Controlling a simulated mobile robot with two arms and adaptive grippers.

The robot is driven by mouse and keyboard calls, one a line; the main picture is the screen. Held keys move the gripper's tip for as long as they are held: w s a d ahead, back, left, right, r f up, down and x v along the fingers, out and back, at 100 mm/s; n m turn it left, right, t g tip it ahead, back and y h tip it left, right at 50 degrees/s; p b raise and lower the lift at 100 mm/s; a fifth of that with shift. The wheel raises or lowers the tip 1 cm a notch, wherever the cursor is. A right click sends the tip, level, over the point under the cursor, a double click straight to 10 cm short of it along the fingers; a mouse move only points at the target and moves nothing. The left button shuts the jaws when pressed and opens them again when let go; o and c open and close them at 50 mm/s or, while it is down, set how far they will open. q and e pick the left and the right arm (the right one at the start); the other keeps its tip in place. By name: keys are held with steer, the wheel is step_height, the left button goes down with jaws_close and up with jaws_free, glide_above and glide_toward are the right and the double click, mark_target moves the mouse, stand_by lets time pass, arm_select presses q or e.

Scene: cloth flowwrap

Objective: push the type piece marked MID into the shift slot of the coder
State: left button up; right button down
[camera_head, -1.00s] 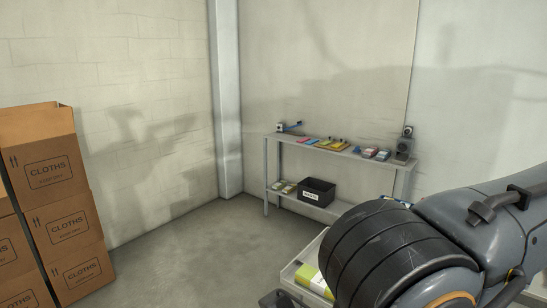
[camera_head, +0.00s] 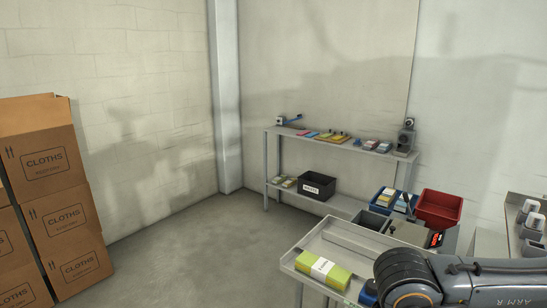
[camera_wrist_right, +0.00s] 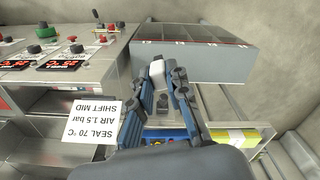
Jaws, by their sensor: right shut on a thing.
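My right gripper (camera_wrist_right: 158,88) is shut on a small pale grey-white piece (camera_wrist_right: 157,72), held between its fingertips in the right wrist view. This looks like the type piece; no marking on it can be read. The fingertips and the piece appear in front of a long grey housing (camera_wrist_right: 220,62); whether they touch it I cannot tell. I cannot make out the coder or its shift slot for certain. In the head view my right arm fills the lower right and its fingertips are not clear. My left gripper is in neither view.
An upside-down card (camera_wrist_right: 95,124) reads SEAL 70 °C, AIR 1.5 bar, SHIFT MID. A control panel (camera_wrist_right: 62,78) has red and green knobs. A yellow-green pack (camera_head: 323,271) lies on a metal tray (camera_head: 297,262). A red bin (camera_head: 439,207) stands behind, and a shelf (camera_head: 340,148) stands at the wall.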

steer(key=d+f+n, duration=0.2)
steer(key=f, duration=0.1)
steer(key=d+f+n, duration=0.1)
steer(key=f+n, duration=0.1)
steer(key=shift+w+d+b, duration=0.15)
steer(key=shift+w+b, duration=0.05)
steer(key=shift+b, duration=0.15)
steer(key=shift+r, duration=0.1)
steer(key=shift+d, duration=0.1)
